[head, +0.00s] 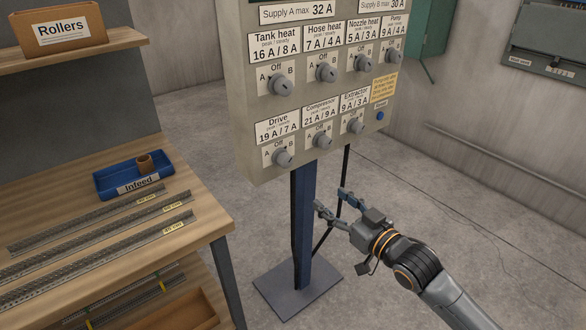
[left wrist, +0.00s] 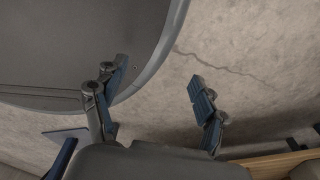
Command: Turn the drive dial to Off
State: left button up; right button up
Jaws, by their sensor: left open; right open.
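The drive dial (head: 283,158) is a grey round knob at the lower left of the grey control panel (head: 243,92). Its plate has Off above, A at left and B at right; I cannot tell which mark it points to. The label above it reads Drive 19 A / 7 A. My right gripper (head: 331,200) is open and empty, below the panel and to the right of its blue post, apart from the dial. My left gripper (left wrist: 156,76) is open and empty above the concrete floor in the left wrist view; the head view does not show it.
Compressor (head: 321,141) and extractor (head: 355,127) dials sit right of the drive dial, with more dials above. The blue post (head: 304,220) stands on a floor plate. A wooden bench (head: 205,215) with a blue Infeed tray (head: 108,184) stands at left.

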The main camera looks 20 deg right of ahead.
aim_at(288, 163)
pick_arm(q)
jog(key=shift+s+a+r+p, duration=0.2)
jog(key=shift+s+r+p, duration=0.1)
jog(key=shift+r+p, duration=0.2)
pick_arm(e)
jog(key=shift+n+y, duration=0.3)
jog(key=shift+y, duration=0.1)
jog(key=w+a+r, duration=0.1)
jog(key=w+a, duration=0.1)
jog(key=w, duration=0.2)
jog(key=w+a+r, duration=0.1)
jog(key=w+a, duration=0.1)
jog(key=w, duration=0.2)
jog(key=w+a+r, duration=0.1)
jog(key=w+a, duration=0.1)
jog(key=w, duration=0.2)
